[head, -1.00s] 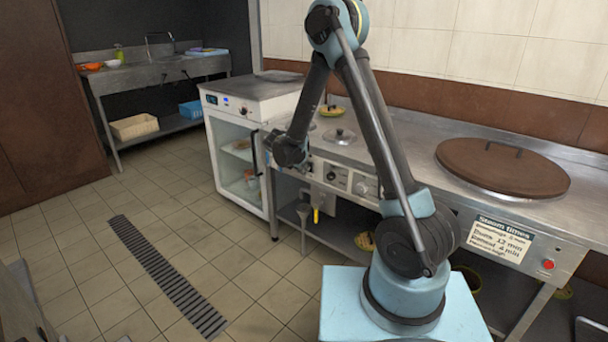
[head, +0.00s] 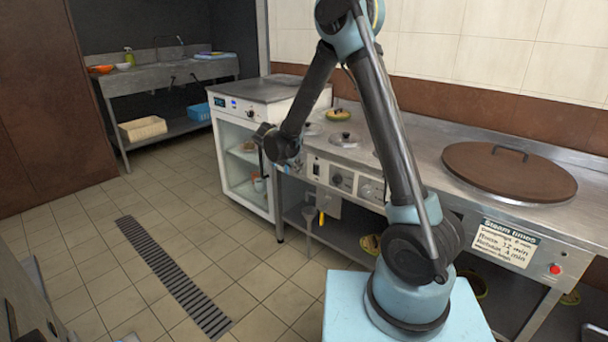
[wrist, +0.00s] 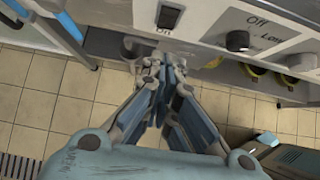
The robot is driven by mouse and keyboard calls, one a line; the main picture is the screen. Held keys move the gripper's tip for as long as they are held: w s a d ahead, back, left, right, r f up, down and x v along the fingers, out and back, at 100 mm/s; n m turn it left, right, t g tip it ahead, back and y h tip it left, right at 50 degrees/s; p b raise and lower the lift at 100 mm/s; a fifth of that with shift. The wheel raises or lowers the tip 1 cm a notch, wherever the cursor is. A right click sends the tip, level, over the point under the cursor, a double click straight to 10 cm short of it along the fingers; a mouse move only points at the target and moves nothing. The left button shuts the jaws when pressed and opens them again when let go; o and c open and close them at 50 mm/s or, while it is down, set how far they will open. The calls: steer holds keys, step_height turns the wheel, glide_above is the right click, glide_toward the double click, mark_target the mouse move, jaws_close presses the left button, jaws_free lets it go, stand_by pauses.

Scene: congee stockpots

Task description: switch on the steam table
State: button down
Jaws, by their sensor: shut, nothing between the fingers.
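The steam table (head: 420,165) is a long metal counter with lidded wells. Its front panel has a black rocker switch (head: 316,169) at the left end and round black knobs (head: 341,181) to its right. In the wrist view, the black switch (wrist: 168,17) shows at the top edge with "On" printed below it, and a knob (wrist: 237,40) marked "Off" and "Low" is to the right. My gripper (wrist: 165,66) is shut and empty, its tips pointing toward the panel just below the switch. Contact cannot be told. In the head view my gripper (head: 294,163) is just left of the switch.
A white glass-fronted cabinet (head: 246,190) stands left of the steam table. A yellow-handled tool (head: 321,217) hangs below the panel. A large brown lid (head: 510,172), a steam times sign (head: 504,243) and a red button (head: 555,269) are at the right. Tiled floor at left is clear.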

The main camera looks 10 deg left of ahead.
mark_target(315, 170)
steer(key=shift+v, duration=1.95)
steer(key=shift+s+a+f+g, duration=0.1)
steer(key=shift+s+f+g, duration=0.15)
steer(key=shift+f, duration=0.2)
steer(key=shift+w+f, duration=0.1)
steer(key=shift+w+d+r+x, duration=0.15)
steer(key=shift+w+r+x, duration=0.1)
steer(key=shift+x, duration=1.85)
steer(key=shift+w+d+r+x, duration=0.2)
steer(key=shift+w+r+x, duration=0.05)
steer(key=shift+x, duration=1.9)
steer(key=shift+w+d+r+x, duration=0.15)
steer(key=shift+w+r+x, duration=0.1)
steer(key=shift+x, duration=1.85)
